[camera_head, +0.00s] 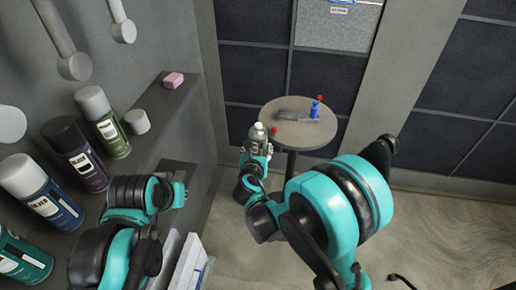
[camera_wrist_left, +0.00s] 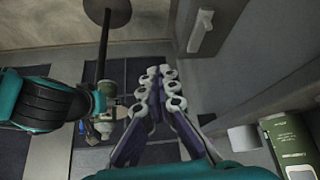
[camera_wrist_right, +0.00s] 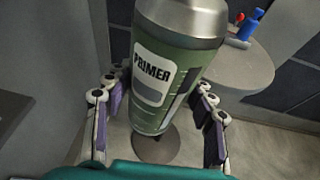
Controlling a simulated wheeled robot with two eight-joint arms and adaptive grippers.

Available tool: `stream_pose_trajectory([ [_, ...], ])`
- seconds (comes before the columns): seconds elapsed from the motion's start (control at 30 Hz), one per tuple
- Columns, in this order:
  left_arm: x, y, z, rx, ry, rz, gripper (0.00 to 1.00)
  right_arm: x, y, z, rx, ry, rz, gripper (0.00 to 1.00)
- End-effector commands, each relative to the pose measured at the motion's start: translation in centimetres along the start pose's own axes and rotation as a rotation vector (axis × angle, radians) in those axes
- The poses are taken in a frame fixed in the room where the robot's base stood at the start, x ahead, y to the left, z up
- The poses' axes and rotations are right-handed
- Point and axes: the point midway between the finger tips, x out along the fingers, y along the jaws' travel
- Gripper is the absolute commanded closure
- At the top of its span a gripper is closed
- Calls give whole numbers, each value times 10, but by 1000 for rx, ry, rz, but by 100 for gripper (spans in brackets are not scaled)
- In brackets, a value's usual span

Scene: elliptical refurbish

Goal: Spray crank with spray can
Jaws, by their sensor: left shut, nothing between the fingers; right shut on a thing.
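A green spray can labelled PRIMER (camera_wrist_right: 165,75) is upright between the fingers of my right gripper (camera_wrist_right: 160,103), which is shut on it. In the head view, the can (camera_head: 259,140) is in front of the left side of a small round table (camera_head: 285,131). On that table lies a grey part, apparently the crank (camera_head: 292,115), with a blue piece (camera_head: 315,109) and red knobs at its ends. My left gripper (camera_wrist_left: 160,75) is shut and empty; in the head view it is beside the shelf, its fingertips hard to make out.
Several spray cans (camera_head: 104,122) stand on the shelf at left, with a loose light cap (camera_head: 136,121). A pink block (camera_head: 173,80) sits on the ledge behind. Grey pedals or arms hang on the left wall. The floor right of the table is open.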

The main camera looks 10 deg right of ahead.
Motion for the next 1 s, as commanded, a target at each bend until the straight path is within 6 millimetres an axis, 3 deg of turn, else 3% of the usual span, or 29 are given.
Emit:
stream_pose_trajectory([
  [0.03, -5, 8, -24, 13, -15, 10, 100, 0, 0, 0, 0, -1, 0, 80],
  [0.2, -15, 36, -93, 50, -74, 35, 100, 0, 0, 0, 0, -1, 0, 80],
  [0.5, -11, 101, -194, 119, -177, 67, 100, 0, 0, 0, 0, -1, 0, 80],
  [0.73, 6, 159, -246, 174, -250, 83, 100, 0, 0, 0, 0, -1, 0, 80],
  [1.0, 24, 205, -268, 214, -306, 89, 100, 0, 0, 0, 0, -1, 0, 80],
])
